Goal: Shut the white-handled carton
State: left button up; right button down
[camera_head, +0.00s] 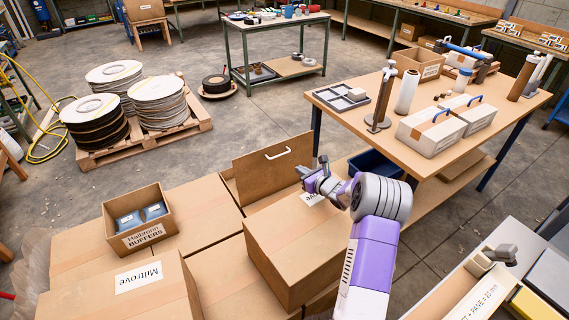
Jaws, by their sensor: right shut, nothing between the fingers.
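The white-handled carton shows as an upright brown cardboard panel (256,171) with a white handle (278,153) near its top, so it stands open. Its lower part is hidden behind a large brown box (290,247). My right gripper (306,170) is shut and empty, just right of the panel and above the box with a partly covered white label. I cannot tell whether it touches the panel. My left gripper is not in view.
A small open box of blue packs (140,222) and a box labelled Miltrove (125,299) stand to the left on other cartons. A workbench (430,176) with two white cases is to the right. Cable reels (158,101) stand on a pallet behind.

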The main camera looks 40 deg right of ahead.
jog(key=w+d+f+b, duration=0.1)
jog(key=w+f, duration=0.1)
jog(key=w, duration=0.4)
jog(key=w+d+f+m+b, duration=0.1)
jog(key=w, duration=0.6)
jog(key=shift+d+f+h+b, duration=0.15)
jog(key=shift+f+h+b, duration=0.15)
jog(key=shift+f, duration=0.05)
